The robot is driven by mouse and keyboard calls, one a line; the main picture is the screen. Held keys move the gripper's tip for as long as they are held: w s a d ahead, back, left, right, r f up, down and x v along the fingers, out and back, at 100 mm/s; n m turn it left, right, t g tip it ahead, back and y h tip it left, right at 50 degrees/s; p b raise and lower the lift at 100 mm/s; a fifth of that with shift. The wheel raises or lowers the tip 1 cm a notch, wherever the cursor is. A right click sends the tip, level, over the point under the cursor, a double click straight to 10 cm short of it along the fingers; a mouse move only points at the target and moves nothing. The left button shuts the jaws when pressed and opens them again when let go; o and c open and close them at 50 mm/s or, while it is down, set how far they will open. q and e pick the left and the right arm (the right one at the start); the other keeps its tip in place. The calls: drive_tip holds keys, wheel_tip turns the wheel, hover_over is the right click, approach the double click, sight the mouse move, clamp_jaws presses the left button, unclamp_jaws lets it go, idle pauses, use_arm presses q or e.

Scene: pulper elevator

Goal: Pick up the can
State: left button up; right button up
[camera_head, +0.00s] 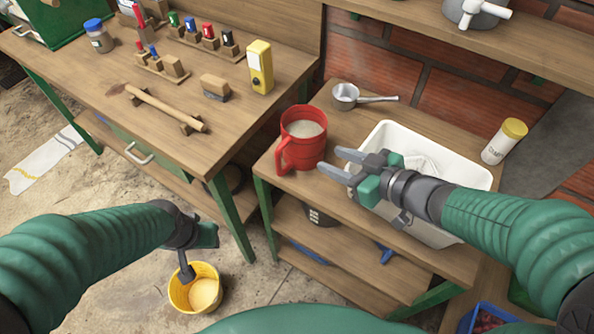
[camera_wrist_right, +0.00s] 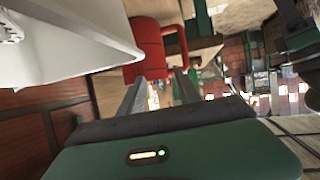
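A red can (camera_head: 304,139) with a side handle and pale contents stands upright on the lower wooden table. In the right wrist view the red can (camera_wrist_right: 148,42) shows beyond the fingertips, its handle to the right. My right gripper (camera_head: 329,161) is open and empty just right of the can, both fingers pointing at it. Its two fingers (camera_wrist_right: 160,80) are apart in the wrist view; whether a tip touches the can is unclear. My left gripper (camera_head: 189,270) points down at a yellow bucket (camera_head: 193,289) with pale contents; its fingers are mostly hidden.
A white basin (camera_head: 388,131) lies beneath my right arm. A small metal pot (camera_head: 346,95) stands behind the can. A yellow-lidded jar (camera_head: 504,142) is at right.

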sight(297, 146)
use_arm(q)
drive_tip(key=w+p+v, duration=0.1)
drive_tip(key=p+v, duration=0.5)
drive_tip(key=p, duration=0.2)
use_arm(e)
drive_tip(key=shift+n+g+y, duration=0.7)
drive_tip(key=shift+y, duration=0.1)
drive_tip(key=s+b+x, duration=0.1)
drive_tip(key=x, duration=0.5)
drive_tip(key=s+a+b+x, duration=0.1)
drive_tip(key=b+x, duration=0.1)
drive_tip(key=x, duration=0.4)
drive_tip(key=s+a+f+b+x, duration=0.1)
drive_tip(key=b+x, duration=0.1)
drive_tip(key=x, duration=0.4)
drive_tip(key=shift+a, duration=0.1)
drive_tip(key=shift+s+r, duration=0.15)
drive_tip(key=shift+c, duration=1.4)
use_arm(q)
drive_tip(key=f, duration=0.5)
drive_tip(key=shift+a, duration=0.25)
use_arm(e)
clamp_jaws()
use_arm(q)
drive_tip(key=shift+w, duration=0.1)
